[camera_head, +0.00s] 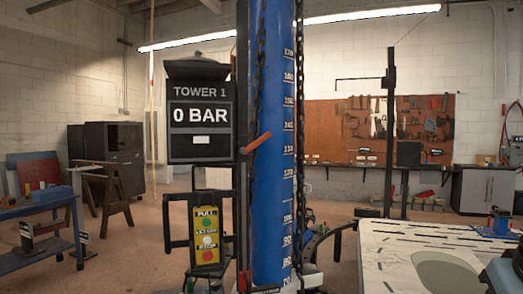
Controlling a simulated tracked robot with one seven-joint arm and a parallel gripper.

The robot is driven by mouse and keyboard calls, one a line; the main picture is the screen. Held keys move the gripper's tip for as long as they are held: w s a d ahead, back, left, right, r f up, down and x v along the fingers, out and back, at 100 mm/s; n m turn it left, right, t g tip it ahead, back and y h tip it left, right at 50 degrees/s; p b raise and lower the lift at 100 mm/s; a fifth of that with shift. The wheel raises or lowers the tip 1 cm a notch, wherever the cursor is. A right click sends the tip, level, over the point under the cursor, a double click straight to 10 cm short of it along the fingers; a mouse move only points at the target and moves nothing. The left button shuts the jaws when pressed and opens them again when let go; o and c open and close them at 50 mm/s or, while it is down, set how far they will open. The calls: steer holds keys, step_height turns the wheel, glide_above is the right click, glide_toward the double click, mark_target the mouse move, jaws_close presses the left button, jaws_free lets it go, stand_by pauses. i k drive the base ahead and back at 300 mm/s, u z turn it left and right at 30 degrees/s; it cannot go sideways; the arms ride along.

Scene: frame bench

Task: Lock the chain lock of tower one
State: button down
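Tower one is a tall blue column (271,190) with a white number scale, standing upright in the middle of the view. Dark chains (259,70) hang along it. An orange-red lever (256,143), which looks like the chain lock handle, sits at the column's left side and slants up to the right. I cannot tell from this view whether the lock is engaged. A display box (200,115) to the left reads "TOWER 1" and "0 BAR". My gripper is not in view.
A yellow control pendant (206,232) with green, white and red buttons hangs below the display. A pale slotted bench (400,240) fills the lower right. A blue workbench (45,206) stands at the left. A tool board (380,130) hangs on the back wall.

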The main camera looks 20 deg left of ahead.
mark_target(244, 150)
steer(key=z, duration=0.05)
steer(key=i, duration=1)
steer(key=u, duration=0.05)
